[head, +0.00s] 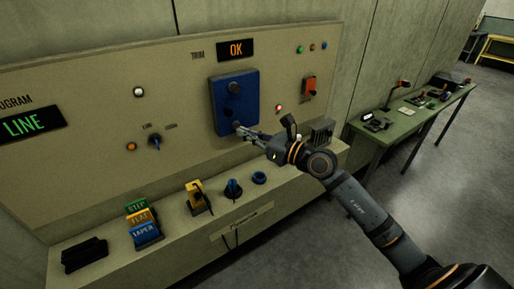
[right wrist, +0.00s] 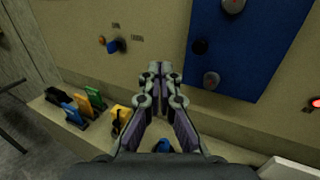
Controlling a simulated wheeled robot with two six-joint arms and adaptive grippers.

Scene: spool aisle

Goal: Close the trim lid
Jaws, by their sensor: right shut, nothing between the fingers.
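The blue trim panel (head: 218,103) is on the beige wall board, below the TRIM label and a display reading OK (head: 236,49). It has a dark round knob (head: 234,88) on its face. It also shows in the right wrist view (right wrist: 250,55), with several round knobs or fittings on it. I cannot tell whether this blue face is the lid or the surface behind it. My right gripper (head: 241,128) is shut and empty, its fingertips near the panel's lower edge. In the right wrist view the fingertips (right wrist: 161,68) appear left of the panel. Contact cannot be told. My left gripper is not in view.
Below the board, a ledge holds STEP, FLAT and TAPER blocks (head: 143,227), a yellow piece (head: 198,197) and blue pieces (head: 232,188). A red switch (head: 310,87) is right of the panel. A green table (head: 412,121) with small items stands at the right.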

